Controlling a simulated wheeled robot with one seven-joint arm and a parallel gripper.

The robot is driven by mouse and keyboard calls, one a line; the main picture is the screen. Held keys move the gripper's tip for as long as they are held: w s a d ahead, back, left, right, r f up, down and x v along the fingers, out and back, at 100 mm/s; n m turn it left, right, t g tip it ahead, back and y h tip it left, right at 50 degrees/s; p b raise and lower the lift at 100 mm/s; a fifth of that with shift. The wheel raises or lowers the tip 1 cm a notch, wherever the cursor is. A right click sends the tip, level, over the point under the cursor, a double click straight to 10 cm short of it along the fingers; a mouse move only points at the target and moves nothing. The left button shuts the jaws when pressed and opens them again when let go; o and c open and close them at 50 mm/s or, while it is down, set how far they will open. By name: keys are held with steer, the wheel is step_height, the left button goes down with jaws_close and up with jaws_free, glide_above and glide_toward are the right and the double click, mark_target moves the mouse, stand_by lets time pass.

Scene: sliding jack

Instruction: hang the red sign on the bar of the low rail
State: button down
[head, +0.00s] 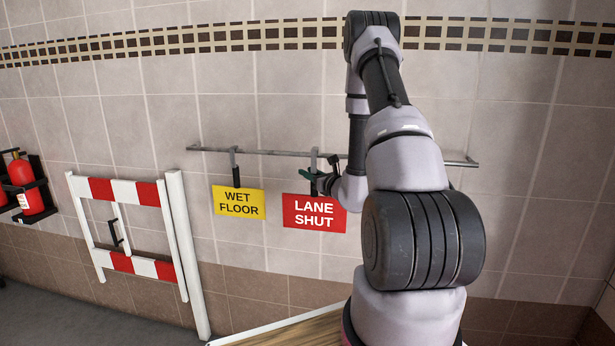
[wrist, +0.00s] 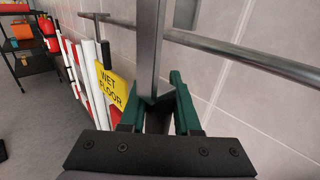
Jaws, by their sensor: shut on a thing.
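The red sign (head: 314,213), reading LANE SHUT, hangs upright below my gripper (head: 318,178) in the head view. My gripper is shut on its grey metal hanger (head: 314,158). The metal bar of the rail (head: 270,153) runs along the tiled wall at the hanger's top. The bar (wrist: 245,56) passes behind the strip in the wrist view. I cannot tell whether the hook is over the bar or in front of it.
A yellow WET FLOOR sign (head: 238,203) hangs from the bar to the left. A red-and-white barrier (head: 135,264) with white posts stands further left, beyond it a fire extinguisher (head: 27,186). The bar is clear between the two hangers. A wooden surface (head: 290,333) lies below.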

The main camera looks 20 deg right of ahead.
steer(key=w+d+f, duration=0.2)
steer(key=w+d, duration=0.3)
steer(key=w, duration=0.2)
steer(key=shift+w+f, duration=0.35)
steer(key=shift+f, duration=0.05)
stand_by(0.6)
steer(key=shift+d, duration=0.1)
